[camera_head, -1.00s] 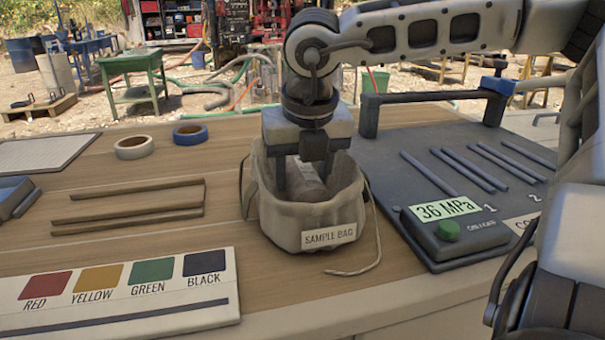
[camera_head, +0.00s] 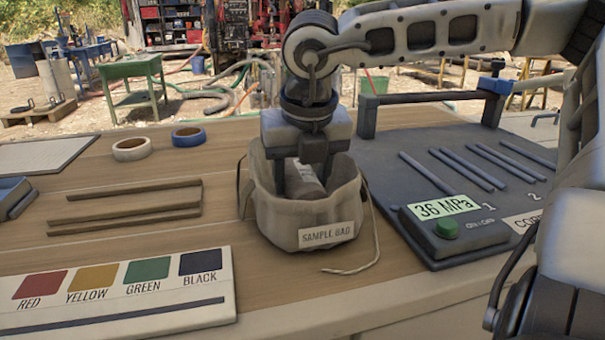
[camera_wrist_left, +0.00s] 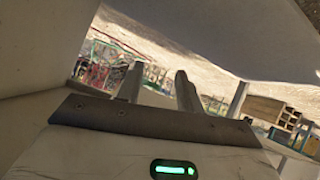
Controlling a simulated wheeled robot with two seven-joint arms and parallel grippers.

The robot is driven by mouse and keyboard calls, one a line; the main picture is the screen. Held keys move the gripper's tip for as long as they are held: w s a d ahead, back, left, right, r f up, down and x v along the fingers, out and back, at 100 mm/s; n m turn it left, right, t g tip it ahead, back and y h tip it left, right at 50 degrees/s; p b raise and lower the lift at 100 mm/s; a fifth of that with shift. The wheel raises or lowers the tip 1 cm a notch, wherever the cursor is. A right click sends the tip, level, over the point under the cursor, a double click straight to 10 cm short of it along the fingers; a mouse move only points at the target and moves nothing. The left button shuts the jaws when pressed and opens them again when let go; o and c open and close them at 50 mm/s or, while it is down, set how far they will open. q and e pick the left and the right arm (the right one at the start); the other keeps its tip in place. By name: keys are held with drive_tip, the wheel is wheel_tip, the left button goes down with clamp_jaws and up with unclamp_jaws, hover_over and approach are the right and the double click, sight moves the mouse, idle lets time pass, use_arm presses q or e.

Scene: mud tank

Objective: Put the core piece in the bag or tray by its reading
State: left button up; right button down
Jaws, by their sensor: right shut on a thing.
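My right gripper (camera_head: 306,180) points straight down into the mouth of the open beige sample bag (camera_head: 290,225). It is shut on the grey core piece (camera_head: 307,187), which sits tilted between the fingers, inside the bag's rim. The bag's front wall hides the lower end of the core piece, so I cannot tell whether it touches the bottom. The tester's display (camera_head: 445,207) reads 36 MPa. My left gripper (camera_wrist_left: 158,80) shows only in the left wrist view, with its fingers apart and nothing between them.
The dark grey rack (camera_head: 400,145) with several rods and the tester stands right of the bag. A colour card (camera_head: 120,290) lies front left. Wooden strips (camera_head: 135,215), a white tape roll (camera_head: 132,149) and a blue one (camera_head: 189,136) lie left. A cord trails from the bag.

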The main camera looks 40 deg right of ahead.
use_arm(q)
drive_tip(key=shift+d+f, duration=0.1)
drive_tip(key=shift+f, duration=0.75)
use_arm(e)
drive_tip(key=shift+f, duration=0.3)
drive_tip(key=c, duration=0.6)
unclamp_jaws()
use_arm(q)
drive_tip(key=shift+b, duration=0.3)
use_arm(e)
drive_tip(key=shift+o, duration=0.2)
drive_tip(key=shift+s+f, duration=0.1)
drive_tip(key=shift+f, duration=0.05)
drive_tip(key=shift+w+f, duration=0.1)
drive_tip(key=shift+w, duration=0.15)
use_arm(q)
drive_tip(key=r+p, duration=0.1)
drive_tip(key=p, duration=0.3)
drive_tip(key=shift+s+a+r+g, duration=0.15)
drive_tip(key=shift+a+r+g, duration=0.15)
drive_tip(key=shift+r, duration=0.1)
use_arm(e)
drive_tip(key=v, duration=1.7)
drive_tip(key=shift+s+d, duration=0.1)
